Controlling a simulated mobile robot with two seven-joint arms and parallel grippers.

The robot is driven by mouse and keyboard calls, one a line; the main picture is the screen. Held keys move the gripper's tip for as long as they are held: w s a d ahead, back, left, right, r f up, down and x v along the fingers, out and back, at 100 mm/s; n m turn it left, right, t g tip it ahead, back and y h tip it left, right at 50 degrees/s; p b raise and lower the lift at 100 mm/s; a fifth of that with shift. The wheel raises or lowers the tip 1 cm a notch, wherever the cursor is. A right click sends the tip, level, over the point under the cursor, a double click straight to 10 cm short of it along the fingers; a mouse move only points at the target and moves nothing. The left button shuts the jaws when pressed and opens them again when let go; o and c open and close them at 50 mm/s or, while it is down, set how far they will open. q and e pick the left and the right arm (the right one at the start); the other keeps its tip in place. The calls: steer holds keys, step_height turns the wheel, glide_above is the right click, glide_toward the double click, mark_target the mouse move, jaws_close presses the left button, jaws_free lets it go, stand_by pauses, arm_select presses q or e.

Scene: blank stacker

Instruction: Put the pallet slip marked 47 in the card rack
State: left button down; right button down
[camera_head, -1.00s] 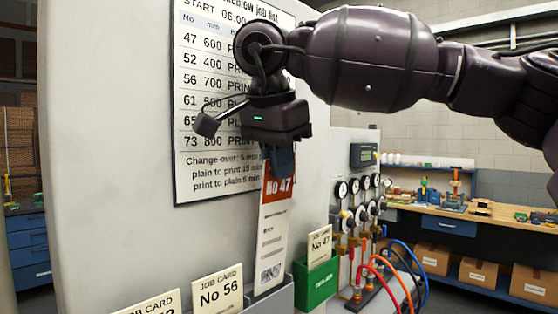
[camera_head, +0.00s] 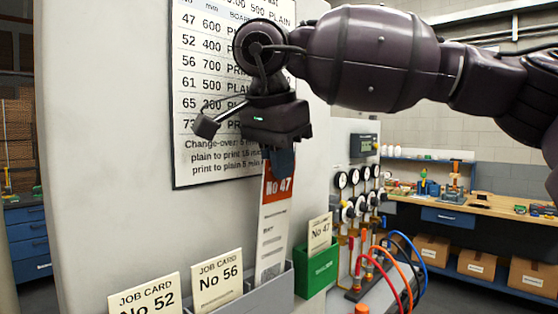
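The pallet slip marked No 47 (camera_head: 273,215) is a tall white strip with a red top band. My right gripper (camera_head: 279,160) is shut on its top end and holds it upright, slightly tilted. Whether the slip touches the rack's bottom cannot be seen. Job cards No 52 (camera_head: 149,298) and No 56 (camera_head: 217,281) stand in the rack to the left. My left gripper is not in view.
A green box (camera_head: 318,270) with a job card No 47 (camera_head: 319,233) sits right of the rack. Gauges (camera_head: 354,178) and coloured hoses (camera_head: 404,262) are further right. A job list (camera_head: 218,100) hangs on the panel behind my gripper.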

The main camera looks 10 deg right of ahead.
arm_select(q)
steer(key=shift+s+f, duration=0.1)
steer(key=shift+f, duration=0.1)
arm_select(e)
steer(key=shift+f, duration=0.25)
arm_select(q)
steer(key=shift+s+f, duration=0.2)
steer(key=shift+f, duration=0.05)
arm_select(e)
steer(key=shift+f, duration=0.3)
steer(key=c, duration=1.3)
jaws_free()
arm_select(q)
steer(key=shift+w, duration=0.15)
arm_select(e)
steer(key=shift+o, duration=0.2)
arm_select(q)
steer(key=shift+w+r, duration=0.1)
arm_select(e)
steer(key=shift+r, duration=0.1)
